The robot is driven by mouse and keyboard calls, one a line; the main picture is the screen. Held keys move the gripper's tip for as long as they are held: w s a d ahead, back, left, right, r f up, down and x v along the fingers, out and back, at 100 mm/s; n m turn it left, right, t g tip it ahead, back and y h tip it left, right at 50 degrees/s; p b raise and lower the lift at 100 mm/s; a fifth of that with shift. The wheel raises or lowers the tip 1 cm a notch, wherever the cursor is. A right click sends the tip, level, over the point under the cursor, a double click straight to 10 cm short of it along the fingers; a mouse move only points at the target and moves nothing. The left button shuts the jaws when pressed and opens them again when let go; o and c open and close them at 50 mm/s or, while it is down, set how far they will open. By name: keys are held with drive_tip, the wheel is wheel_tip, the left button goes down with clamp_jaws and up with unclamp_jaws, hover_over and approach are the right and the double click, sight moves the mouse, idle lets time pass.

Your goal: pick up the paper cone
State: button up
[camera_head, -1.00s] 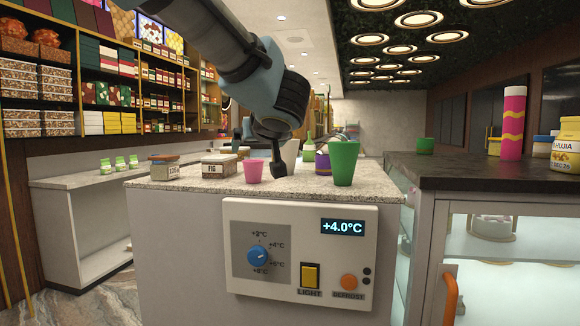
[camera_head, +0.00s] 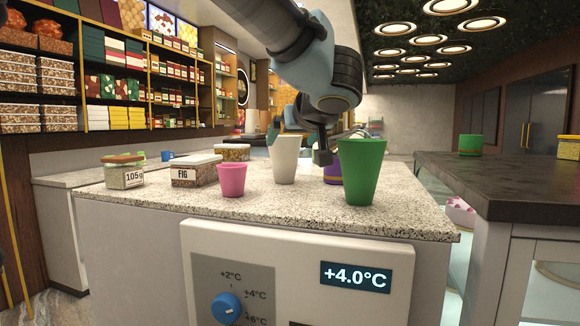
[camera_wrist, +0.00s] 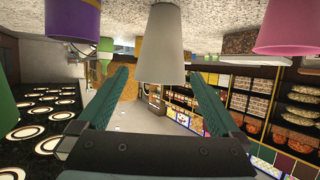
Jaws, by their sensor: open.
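The paper cone (camera_head: 285,160) looks like a plain white tapered cup and stands on the speckled counter (camera_head: 300,212), between a pink cup and a green cup. In the wrist view the paper cone (camera_wrist: 163,48) appears upside down, centred ahead of the two fingers. My gripper (camera_head: 322,158) is just to the right of the cone in the head view, low over the counter. In the wrist view my gripper (camera_wrist: 161,76) is open, its fingers spread to either side of the cone's picture. Nothing is held. Whether the fingers have reached around the cone is unclear.
The pink cup (camera_head: 232,179) is left of the cone, and the tall green cup (camera_head: 360,171) is right and nearer. A FIG box (camera_head: 196,170) and a jar (camera_head: 122,172) are further left. The front counter strip is clear.

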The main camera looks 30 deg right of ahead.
drive_tip(key=x, duration=1)
drive_tip(key=shift+w, duration=0.3)
drive_tip(key=c, duration=0.9)
drive_tip(key=shift+c, duration=0.2)
drive_tip(key=shift+r+p, duration=0.2)
drive_tip(key=shift+p, duration=0.2)
